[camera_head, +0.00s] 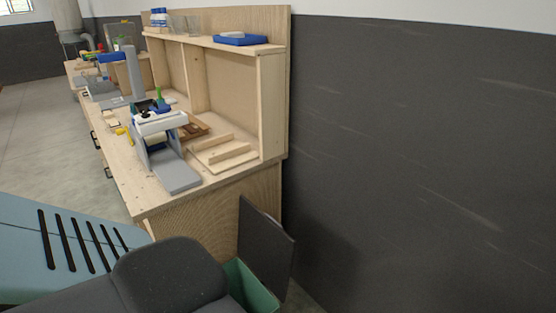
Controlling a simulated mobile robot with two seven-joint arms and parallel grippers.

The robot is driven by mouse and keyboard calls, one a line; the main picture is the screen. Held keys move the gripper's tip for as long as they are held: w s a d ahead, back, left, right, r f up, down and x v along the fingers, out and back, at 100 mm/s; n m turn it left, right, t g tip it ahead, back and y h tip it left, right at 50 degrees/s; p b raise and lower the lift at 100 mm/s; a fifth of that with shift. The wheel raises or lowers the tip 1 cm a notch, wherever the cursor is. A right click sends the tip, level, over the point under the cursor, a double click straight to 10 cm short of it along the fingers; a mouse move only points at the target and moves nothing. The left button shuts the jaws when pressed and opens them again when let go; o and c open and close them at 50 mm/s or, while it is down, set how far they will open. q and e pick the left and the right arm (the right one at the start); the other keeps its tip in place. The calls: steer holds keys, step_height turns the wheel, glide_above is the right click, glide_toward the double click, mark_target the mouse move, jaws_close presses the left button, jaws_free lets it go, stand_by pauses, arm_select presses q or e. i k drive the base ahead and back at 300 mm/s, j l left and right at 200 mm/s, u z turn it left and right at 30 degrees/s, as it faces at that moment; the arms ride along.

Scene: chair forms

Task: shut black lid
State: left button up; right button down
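The black lid (266,247) stands up steeply, open, at the bottom centre beside the end of the wooden workbench. Below it is a green bin (253,287), of which only part of the rim and side shows. My dark grey arm link covers the left part of the bin. Something pale shows at the lid's upper right edge, too small to tell. Neither of my grippers is in view.
The wooden workbench (205,198) with a shelf stands left of centre. On it are a grey and white machine (160,145) and wooden pieces (222,153). A dark wall (420,150) bounds the right side. Open floor (40,130) lies at left.

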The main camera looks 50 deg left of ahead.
mark_target(263, 243)
steer(key=i+u, duration=0.2)
steer(key=u, duration=0.25)
steer(key=i+j+u, duration=0.1)
steer(key=u, duration=0.35)
steer(key=i+l+u, duration=0.1)
steer(key=i+u, duration=0.15)
steer(key=u, duration=0.2)
steer(key=i+u, duration=0.25)
steer(key=u, duration=0.15)
steer(key=i+l+u, duration=0.15)
steer(key=i+u, duration=0.2)
steer(key=k, duration=0.05)
